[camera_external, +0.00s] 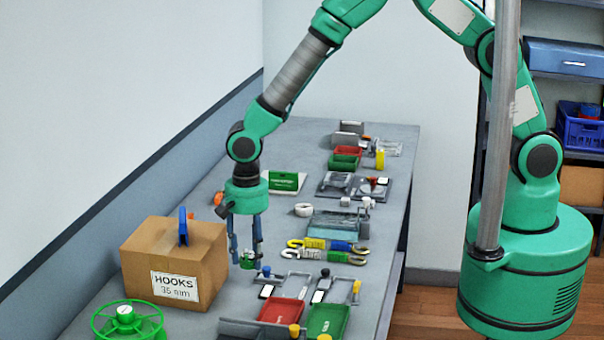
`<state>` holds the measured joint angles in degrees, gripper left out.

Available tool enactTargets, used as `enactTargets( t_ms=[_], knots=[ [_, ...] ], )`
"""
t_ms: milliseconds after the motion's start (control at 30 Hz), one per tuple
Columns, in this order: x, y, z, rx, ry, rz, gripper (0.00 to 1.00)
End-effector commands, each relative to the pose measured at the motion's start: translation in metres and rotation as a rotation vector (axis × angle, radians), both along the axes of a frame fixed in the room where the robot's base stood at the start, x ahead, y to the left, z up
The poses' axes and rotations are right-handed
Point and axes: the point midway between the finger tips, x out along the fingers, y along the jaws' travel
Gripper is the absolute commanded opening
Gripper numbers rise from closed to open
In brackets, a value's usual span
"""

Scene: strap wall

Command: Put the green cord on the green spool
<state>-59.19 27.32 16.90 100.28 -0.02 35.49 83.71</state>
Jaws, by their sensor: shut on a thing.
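My gripper (246,259), with dark blue fingers pointing down, is low over the table behind and to the right of the cardboard box. It is shut on a small green thing, which looks like the green cord (249,266). The fingers hide part of it, and I cannot tell whether it touches the table. The green spool (125,317), a spoked wheel with a hub, is at the near left corner of the view, cut by the bottom edge. It is in front of the box and apart from my gripper.
A cardboard box (150,258) labelled HOOKS, with a blue handle-like piece on top, stands between my gripper and the spool. Red (281,311) and green trays (328,321) lie at the near right. Yellow and blue straps with hooks (325,246) lie right of my gripper.

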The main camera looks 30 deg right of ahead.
Motion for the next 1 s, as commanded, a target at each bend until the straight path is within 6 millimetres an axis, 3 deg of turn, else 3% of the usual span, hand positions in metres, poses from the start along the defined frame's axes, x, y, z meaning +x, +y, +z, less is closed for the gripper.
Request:
enactTargets(
  t_ms=[100, 500, 733, 1000],
  knots=[
    [-0.020, 0.031, 0.009, 0.000, 0.000, 0.079, 0.14],
    [-0.094, 0.118, 0.023, 0.000, 0.000, 0.324, 0.14],
    [-0.124, 0.143, 0.025, -0.001, 0.000, 0.408, 0.14],
    [-0.131, 0.150, 0.025, -0.001, 0.000, 0.431, 0.14]
  ],
)
